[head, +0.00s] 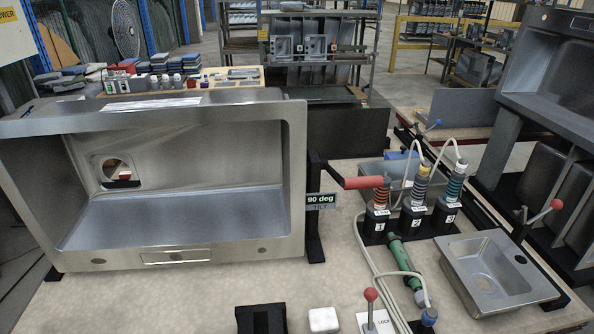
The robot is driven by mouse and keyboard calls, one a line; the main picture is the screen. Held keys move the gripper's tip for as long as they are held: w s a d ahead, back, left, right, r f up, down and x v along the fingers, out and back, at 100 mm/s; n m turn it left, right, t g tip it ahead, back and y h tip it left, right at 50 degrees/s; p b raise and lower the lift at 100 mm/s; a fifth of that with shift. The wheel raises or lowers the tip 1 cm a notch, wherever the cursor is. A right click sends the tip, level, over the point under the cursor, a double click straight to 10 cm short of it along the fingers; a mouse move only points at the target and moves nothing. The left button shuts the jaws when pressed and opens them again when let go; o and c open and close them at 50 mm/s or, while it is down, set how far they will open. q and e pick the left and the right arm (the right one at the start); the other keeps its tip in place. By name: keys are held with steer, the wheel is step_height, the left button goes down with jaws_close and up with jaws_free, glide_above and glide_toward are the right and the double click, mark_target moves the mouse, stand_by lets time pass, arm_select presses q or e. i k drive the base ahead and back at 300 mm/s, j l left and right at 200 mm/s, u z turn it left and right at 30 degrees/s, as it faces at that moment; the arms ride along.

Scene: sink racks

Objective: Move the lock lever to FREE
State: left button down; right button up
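A lock lever (370,300) with a red ball knob stands at the bottom edge, right of centre. Its stem rises nearly upright from a white plate (384,322) on which "LOCK" can be read. The lower part of the plate is cut off by the frame, and no FREE label can be read. A large steel sink (170,225) stands tilted up on its side at the left, with a sign (321,201) reading "90 deg TILT" beside it. Neither of my grippers shows in the head view.
A red crank handle (363,183) sticks out right of the sink. Numbered tools 1, 2 and 3 (414,215) stand in a rack with cables. A green tool (405,262), a small sink (490,275), a white block (323,320) and a black block (261,319) are nearby.

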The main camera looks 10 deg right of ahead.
mark_target(370, 295)
steer(key=k+j+z, duration=0.1)
steer(key=j, duration=0.3)
steer(key=k+j+z, duration=0.1)
steer(key=j, duration=0.25)
steer(key=k+j+z, duration=0.1)
steer(key=j, duration=0.25)
steer(key=k+j+z, duration=0.1)
steer(key=k+j, duration=0.15)
steer(key=j, duration=0.1)
